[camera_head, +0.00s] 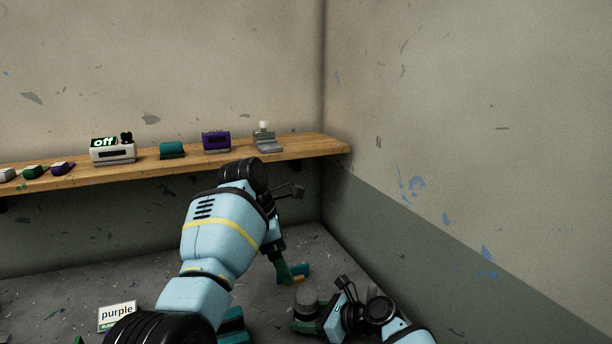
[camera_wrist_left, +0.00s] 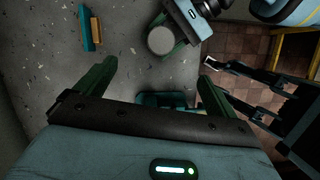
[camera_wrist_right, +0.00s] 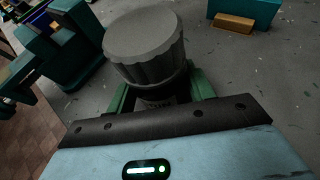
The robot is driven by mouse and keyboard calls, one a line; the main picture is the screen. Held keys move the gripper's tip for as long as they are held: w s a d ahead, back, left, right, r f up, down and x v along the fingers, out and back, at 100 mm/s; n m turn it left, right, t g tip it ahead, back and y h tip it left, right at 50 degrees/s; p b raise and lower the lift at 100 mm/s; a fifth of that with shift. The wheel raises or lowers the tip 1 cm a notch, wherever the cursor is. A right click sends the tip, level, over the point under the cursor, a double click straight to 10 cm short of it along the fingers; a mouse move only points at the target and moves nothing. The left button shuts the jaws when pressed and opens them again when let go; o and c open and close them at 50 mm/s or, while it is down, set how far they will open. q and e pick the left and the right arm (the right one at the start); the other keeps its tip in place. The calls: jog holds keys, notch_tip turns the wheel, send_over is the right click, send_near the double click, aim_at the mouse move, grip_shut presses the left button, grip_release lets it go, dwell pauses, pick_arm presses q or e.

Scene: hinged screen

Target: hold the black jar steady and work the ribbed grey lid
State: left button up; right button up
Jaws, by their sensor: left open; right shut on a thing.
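The ribbed grey lid (camera_wrist_right: 143,48) sits on top of the black jar (camera_wrist_right: 160,94), seen close in the right wrist view. My right gripper (camera_wrist_right: 163,96) is shut around the jar's body, below the lid; its fingers hide much of the jar. In the head view the lid (camera_head: 305,296) shows at lower centre, with my right gripper (camera_head: 304,325) under it. My left gripper (camera_wrist_left: 158,66) is open and empty. The lid (camera_wrist_left: 161,40) appears beyond its fingertips, apart from them. In the head view my left gripper (camera_head: 284,270) points down, left of and behind the jar.
A teal block with an orange part (camera_head: 293,272) lies behind the jar. More teal structure (camera_wrist_right: 62,42) stands at left in the right wrist view. A "purple" card (camera_head: 117,312) is at lower left. The wooden shelf (camera_head: 320,147) carries several small devices, one reading "off".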

pick_arm(q)
jog(key=shift+w+f, duration=0.1)
jog(key=shift+f, duration=0.15)
jog(key=c, duration=0.5)
jog(key=shift+w+d+f+n, duration=0.1)
jog(key=shift+f+n, duration=0.15)
jog(key=shift+n, duration=0.05)
jog(key=shift+c, duration=0.3)
jog(key=n, duration=0.2)
send_over(303, 297)
jog(key=a, duration=0.2)
jog(key=shift+t, duration=0.4)
jog(key=shift+s+d+f, duration=0.1)
jog(key=shift+s+f, duration=0.05)
jog(key=shift+f, duration=1.3)
jog(key=shift+s+d+f, duration=0.1)
jog(key=shift+s+f, duration=0.05)
jog(key=shift+f, duration=1.25)
jog(key=shift+x, duration=2.45)
jog(key=shift+a, duration=0.15)
jog(key=shift+c, duration=0.2)
jog(key=c, duration=0.5)
jog(key=o, duration=0.7)
